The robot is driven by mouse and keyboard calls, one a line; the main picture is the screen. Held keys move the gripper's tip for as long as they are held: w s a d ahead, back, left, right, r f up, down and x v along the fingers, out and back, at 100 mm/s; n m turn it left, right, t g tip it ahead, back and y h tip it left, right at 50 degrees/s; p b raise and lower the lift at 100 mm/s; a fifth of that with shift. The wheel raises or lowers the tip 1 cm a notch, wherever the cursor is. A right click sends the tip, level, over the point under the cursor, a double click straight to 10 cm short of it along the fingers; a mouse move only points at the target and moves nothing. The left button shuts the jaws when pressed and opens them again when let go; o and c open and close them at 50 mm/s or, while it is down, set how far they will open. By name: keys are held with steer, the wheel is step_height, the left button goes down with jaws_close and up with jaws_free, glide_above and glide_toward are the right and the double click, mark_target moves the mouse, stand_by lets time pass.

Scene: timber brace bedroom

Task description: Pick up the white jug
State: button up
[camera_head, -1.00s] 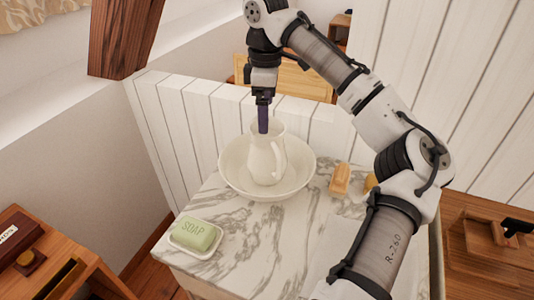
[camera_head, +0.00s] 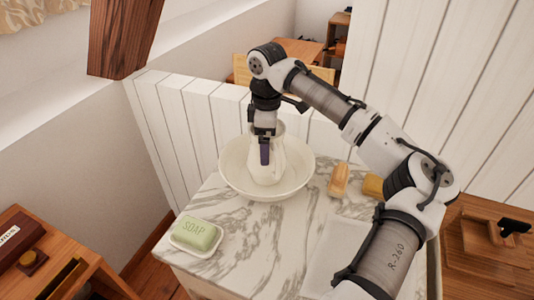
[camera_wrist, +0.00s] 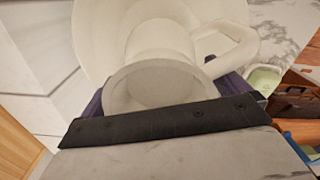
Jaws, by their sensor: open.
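The white jug (camera_head: 269,171) stands upright in a white basin (camera_head: 230,180) on the marble top. My gripper (camera_head: 265,154) points down at the jug, with one purple finger showing in front of its neck in the head view. In the wrist view the jug's mouth (camera_wrist: 155,85) lies between the purple fingers of my gripper (camera_wrist: 165,92), one at each side. The jug's handle (camera_wrist: 238,45) shows at the upper right of that view. The fingers are open. Whether they touch the jug cannot be told.
A green soap bar (camera_head: 195,233) in a dish sits at the front left of the marble top (camera_head: 260,240). Two yellow-orange items (camera_head: 338,180) lie right of the basin. A white panelled wall (camera_head: 200,120) rises close behind. A wooden cabinet (camera_head: 45,255) stands at lower left.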

steer(key=c, duration=1.4)
steer(key=shift+o, duration=0.2)
steer(key=shift+r, duration=0.2)
